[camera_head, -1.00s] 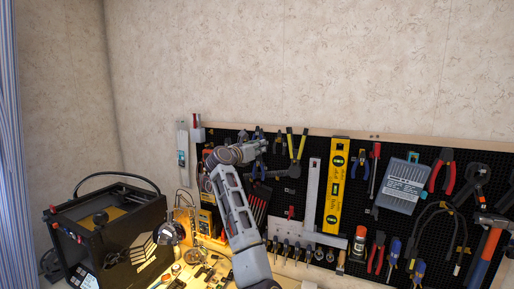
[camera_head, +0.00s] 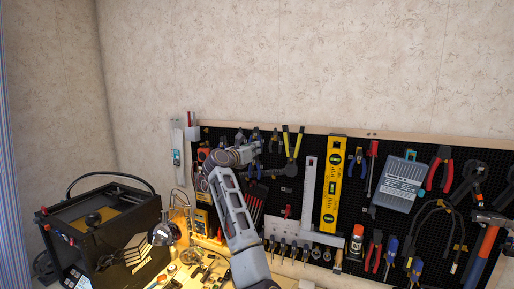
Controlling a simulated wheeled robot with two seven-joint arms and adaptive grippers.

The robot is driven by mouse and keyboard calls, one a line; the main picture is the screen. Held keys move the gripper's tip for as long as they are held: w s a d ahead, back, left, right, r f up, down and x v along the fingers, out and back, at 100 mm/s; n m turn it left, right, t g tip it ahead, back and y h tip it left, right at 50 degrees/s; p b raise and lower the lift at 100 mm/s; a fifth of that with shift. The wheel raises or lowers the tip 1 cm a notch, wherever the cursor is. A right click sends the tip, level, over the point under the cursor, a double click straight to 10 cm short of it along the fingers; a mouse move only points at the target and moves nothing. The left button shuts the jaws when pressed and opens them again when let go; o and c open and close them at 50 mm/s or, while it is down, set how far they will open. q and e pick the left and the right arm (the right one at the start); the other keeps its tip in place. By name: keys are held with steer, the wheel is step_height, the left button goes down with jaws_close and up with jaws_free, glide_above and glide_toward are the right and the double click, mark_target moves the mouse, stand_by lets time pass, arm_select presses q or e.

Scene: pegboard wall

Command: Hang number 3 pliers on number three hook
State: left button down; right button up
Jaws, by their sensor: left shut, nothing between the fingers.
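My left gripper (camera_head: 257,148) is in front of the black pegboard (camera_head: 327,146), at its upper left part, with its tip pointing right. It is shut and I see nothing held in it. Small pliers (camera_head: 276,140) hang just right of the fingertips, and yellow-handled pliers (camera_head: 293,142) hang farther right. Blue-handled pliers (camera_head: 358,163) hang right of the yellow level. Red-handled pliers (camera_head: 441,168) hang at the upper right. The number labels are too small to read, so I cannot tell which pliers or hook is number 3. My right gripper is not in view.
A yellow level (camera_head: 331,198) and a grey drill case (camera_head: 400,183) hang on the board. Several small tools hang in a row low on the board. A black box-shaped machine (camera_head: 105,240) and a lamp (camera_head: 165,231) stand on the lit bench at left.

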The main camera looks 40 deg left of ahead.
arm_select(q)
steer(key=c, duration=1.8)
jaws_free()
steer(key=shift+r, duration=0.1)
steer(key=shift+o, duration=0.4)
steer(key=shift+d+r, duration=0.2)
steer(key=shift+d, duration=0.05)
steer(key=shift+s+a+f, duration=0.1)
steer(key=s+d, duration=0.1)
steer(key=s, duration=1)
steer(key=shift+s+d, duration=0.3)
steer(key=shift+s, duration=0.05)
